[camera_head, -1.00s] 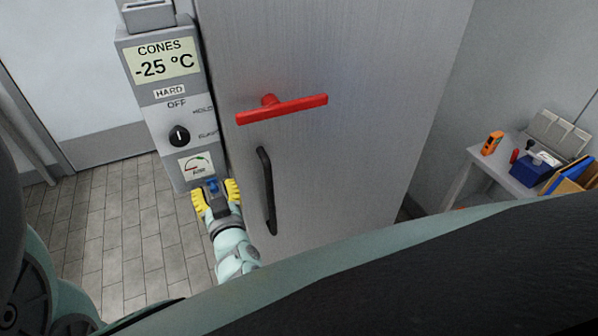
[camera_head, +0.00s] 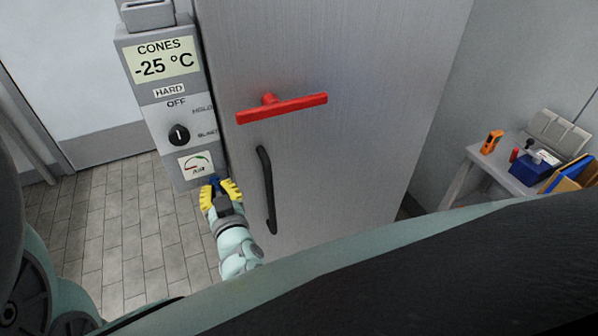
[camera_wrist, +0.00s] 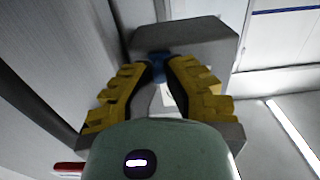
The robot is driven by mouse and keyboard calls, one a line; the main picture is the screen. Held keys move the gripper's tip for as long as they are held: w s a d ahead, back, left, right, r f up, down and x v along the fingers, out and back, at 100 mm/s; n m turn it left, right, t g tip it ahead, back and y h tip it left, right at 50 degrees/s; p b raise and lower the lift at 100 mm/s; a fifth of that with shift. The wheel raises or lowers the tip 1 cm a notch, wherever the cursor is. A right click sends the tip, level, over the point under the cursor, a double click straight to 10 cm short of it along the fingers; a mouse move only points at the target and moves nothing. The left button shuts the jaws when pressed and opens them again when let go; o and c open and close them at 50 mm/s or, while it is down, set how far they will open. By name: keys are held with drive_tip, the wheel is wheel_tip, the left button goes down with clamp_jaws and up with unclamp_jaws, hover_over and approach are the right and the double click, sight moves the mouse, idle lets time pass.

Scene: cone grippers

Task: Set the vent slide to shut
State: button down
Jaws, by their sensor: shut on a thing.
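The vent slide shows as a small blue knob (camera_head: 214,181) at the bottom of the grey control panel (camera_head: 150,88), just below the AIR label (camera_head: 196,166). My gripper (camera_head: 219,187) has yellow fingers shut on this blue knob. In the wrist view the blue knob (camera_wrist: 160,66) sits between the tips of my gripper (camera_wrist: 160,72), one finger on each side. The fingers hide much of the knob, and the slide's track and end marks cannot be made out.
The steel door (camera_head: 340,90) stands right beside the panel, with a black handle (camera_head: 266,190) close to my gripper and a red bar handle (camera_head: 283,108) higher up. A black rotary dial (camera_head: 179,135) is above the AIR label. Open tiled floor (camera_head: 110,230) lies to the left.

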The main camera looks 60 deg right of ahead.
drive_tip(key=shift+s+d+r, duration=0.1)
drive_tip(key=shift+s+d, duration=0.35)
drive_tip(key=shift+d, duration=0.3)
drive_tip(key=c, duration=0.9)
unclamp_jaws()
drive_tip(key=shift+d, duration=0.15)
drive_tip(key=shift+s, duration=0.1)
drive_tip(key=v, duration=1.2)
